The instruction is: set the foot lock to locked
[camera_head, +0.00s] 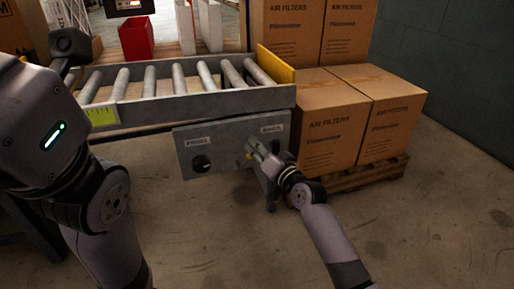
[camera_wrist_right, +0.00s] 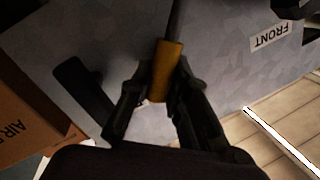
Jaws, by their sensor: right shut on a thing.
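A grey panel (camera_head: 222,150) is fixed under the front edge of the roller conveyor. Its left label reads FRONT and its right label reads BACK. A black knob (camera_head: 201,163) sits below the left label. My right gripper (camera_head: 258,154) is at the panel's right part, below the BACK label. In the right wrist view, my right gripper (camera_wrist_right: 160,88) is shut on a yellow grip (camera_wrist_right: 165,70) at the end of a dark rod. The fingers lie on both sides of the grip. The lock's setting cannot be read.
The conveyor's rollers (camera_head: 150,84) run above the panel, with a yellow end stop (camera_head: 276,64) at the right. Boxes of air filters (camera_head: 335,122) stand on a pallet (camera_head: 365,176) right of the panel. A red bin (camera_head: 136,40) is behind. Floor in front is clear.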

